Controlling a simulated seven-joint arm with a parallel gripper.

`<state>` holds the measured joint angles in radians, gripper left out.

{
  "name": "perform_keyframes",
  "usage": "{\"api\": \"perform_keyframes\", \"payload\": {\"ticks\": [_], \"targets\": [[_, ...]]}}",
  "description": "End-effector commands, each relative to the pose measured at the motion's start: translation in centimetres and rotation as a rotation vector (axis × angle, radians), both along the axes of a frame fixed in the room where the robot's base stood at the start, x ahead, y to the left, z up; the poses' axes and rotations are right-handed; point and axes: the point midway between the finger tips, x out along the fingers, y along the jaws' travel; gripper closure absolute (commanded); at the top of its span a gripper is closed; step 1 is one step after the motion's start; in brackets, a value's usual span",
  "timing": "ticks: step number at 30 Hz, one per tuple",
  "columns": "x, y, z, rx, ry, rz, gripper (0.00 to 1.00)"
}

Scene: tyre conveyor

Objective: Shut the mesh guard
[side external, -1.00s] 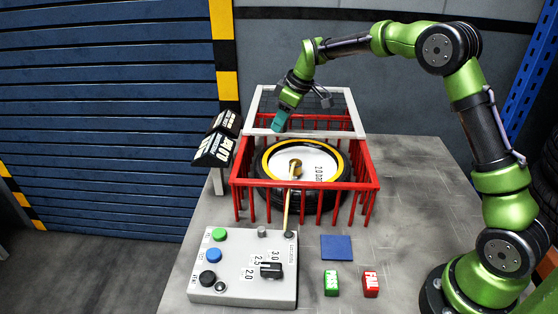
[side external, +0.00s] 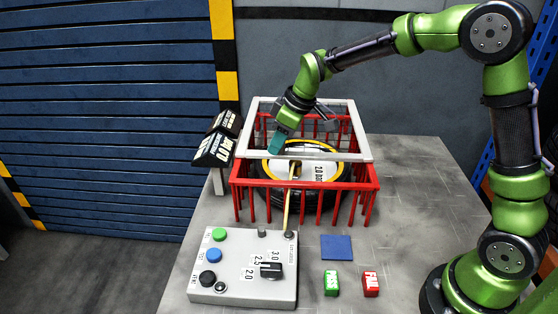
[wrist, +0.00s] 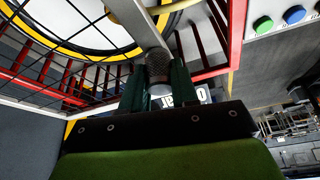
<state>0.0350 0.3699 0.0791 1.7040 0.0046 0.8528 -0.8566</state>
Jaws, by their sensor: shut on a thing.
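The mesh guard (side external: 335,157) is a white frame with thin dark mesh, hinged at the back of the red cage (side external: 374,172). It leans forward over the cage, its front bar still above and behind the cage's front rail. My gripper (side external: 275,148) is at the left part of that front bar. In the wrist view, its teal fingers (wrist: 160,88) are shut on a dark ribbed knob, the guard's handle (wrist: 158,66). Under the guard lies a black tyre (side external: 340,190) with a yellow ring and a white hub, partly hidden by the frame and the cage bars.
A brass-coloured rod (side external: 287,215) rises at the cage's front. A control box (side external: 225,285) with buttons stands in front. A blue pad (side external: 336,247), a green block (side external: 331,283) and a red block (side external: 371,284) lie to its right. A dark sign (side external: 215,140) stands left of the cage.

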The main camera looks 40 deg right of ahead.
Motion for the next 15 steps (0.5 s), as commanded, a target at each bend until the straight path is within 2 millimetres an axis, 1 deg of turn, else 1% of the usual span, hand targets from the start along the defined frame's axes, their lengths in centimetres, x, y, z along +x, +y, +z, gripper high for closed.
{"api": "perform_keyframes", "payload": {"ticks": [1, 6, 12, 15], "targets": [[-1.1, 1.3, 0.1, 0.000, -0.002, 0.008, 1.00], [-3.8, 4.0, 0.1, 0.000, -0.002, 0.008, 1.00], [-5.7, 5.9, 0.0, 0.001, -0.002, 0.005, 1.00], [-6.0, 6.2, 0.0, 0.001, -0.002, 0.002, 1.00]]}}
